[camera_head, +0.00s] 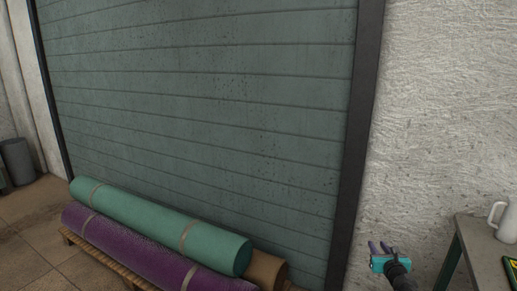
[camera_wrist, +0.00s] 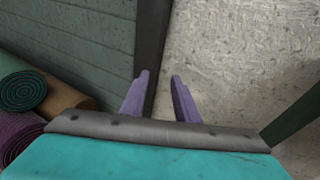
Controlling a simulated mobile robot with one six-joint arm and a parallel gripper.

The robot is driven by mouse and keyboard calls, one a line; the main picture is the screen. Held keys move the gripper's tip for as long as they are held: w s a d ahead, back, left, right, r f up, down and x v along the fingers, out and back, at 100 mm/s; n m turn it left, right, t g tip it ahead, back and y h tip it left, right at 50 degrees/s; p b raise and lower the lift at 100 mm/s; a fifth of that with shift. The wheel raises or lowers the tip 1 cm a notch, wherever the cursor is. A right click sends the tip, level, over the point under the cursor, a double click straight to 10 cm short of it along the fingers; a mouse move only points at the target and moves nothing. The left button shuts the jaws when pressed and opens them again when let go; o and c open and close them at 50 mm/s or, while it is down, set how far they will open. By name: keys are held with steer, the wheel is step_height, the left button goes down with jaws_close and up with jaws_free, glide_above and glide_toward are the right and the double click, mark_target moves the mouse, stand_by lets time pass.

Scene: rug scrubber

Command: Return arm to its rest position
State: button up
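My gripper (camera_head: 377,246) is at the lower right of the head view, raised in front of the pale textured wall. Its two purple fingers stand apart with nothing between them. In the wrist view my gripper (camera_wrist: 161,85) also shows open and empty, its fingers pointing toward the dark door post and the wall. Part of my dark arm shows below the gripper in the head view; the rest of the arm is out of frame.
Rolled rugs, one green (camera_head: 160,226), one purple (camera_head: 135,250) and one brown (camera_head: 265,270), lie on a wooden pallet (camera_head: 95,258) before a green shutter (camera_head: 200,100). A table (camera_head: 478,240) with a white jug (camera_head: 503,222) stands at right. A grey bin (camera_head: 18,162) is far left.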

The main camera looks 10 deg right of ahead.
steer(key=a+f+n+g+y, duration=0.1)
steer(key=a+f+n+y, duration=0.15)
steer(key=a+f, duration=0.45)
steer(key=w+a+f+n+g+y, duration=0.1)
steer(key=a+f+n+y, duration=0.2)
steer(key=a, duration=0.7)
steer(key=a+f+n+g+y, duration=0.1)
steer(key=a+f+n, duration=0.2)
steer(key=a+f, duration=0.45)
steer(key=s+a+f+n+g+y+p, duration=0.1)
steer(key=s+a+f+n+g, duration=0.35)
steer(key=a, duration=0.55)
steer(key=s+a+f+n+g+y+p, duration=0.15)
steer(key=s+a+f+n, duration=0.25)
steer(key=s+a+f, duration=0.4)
steer(key=s+a+f+n+g, duration=0.3)
steer(key=s+a+n, duration=0.15)
steer(key=s, duration=0.35)
steer(key=s+a+f+n+g, duration=0.3)
steer(key=s+a+f+n, duration=0.15)
steer(key=s, duration=0.35)
steer(key=s+d+n+g+h, duration=0.5)
steer(key=s+d+n, duration=0.4)
steer(key=s+n, duration=0.3)
steer(key=shift+s+d+r+n, duration=0.15)
steer(key=shift+s+d+n, duration=0.15)
steer(key=shift+s, duration=1)
